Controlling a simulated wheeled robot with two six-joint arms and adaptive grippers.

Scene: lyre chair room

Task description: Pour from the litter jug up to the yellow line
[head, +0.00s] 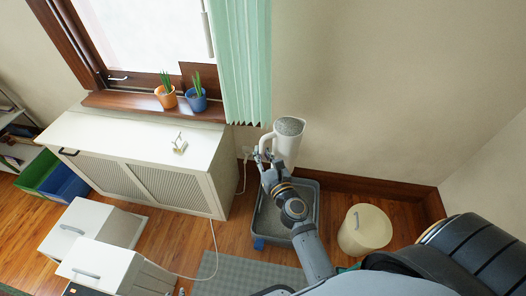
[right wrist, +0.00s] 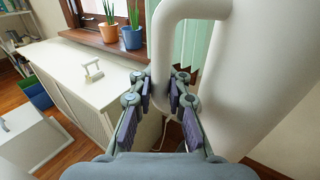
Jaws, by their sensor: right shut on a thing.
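The white litter jug (head: 290,148) is upright, with grey litter showing at its open top. My right gripper (head: 265,158) is shut on the jug's handle at its left side. In the right wrist view, the fingers (right wrist: 160,95) close on the handle (right wrist: 163,45), and the jug's body (right wrist: 262,75) fills the right side. The jug is held above the far end of a grey litter tray (head: 317,205) on the floor. Grey litter lies in the tray, partly hidden by my right arm. I cannot make out a yellow line. My left gripper is not in view.
A cream lidded bin (head: 364,230) stands right of the tray. A white cabinet (head: 130,135) is on the left, below a window sill with an orange pot (head: 166,98) and a blue pot (head: 196,101). A wall is close behind the jug. A grey mat (head: 235,275) lies in front.

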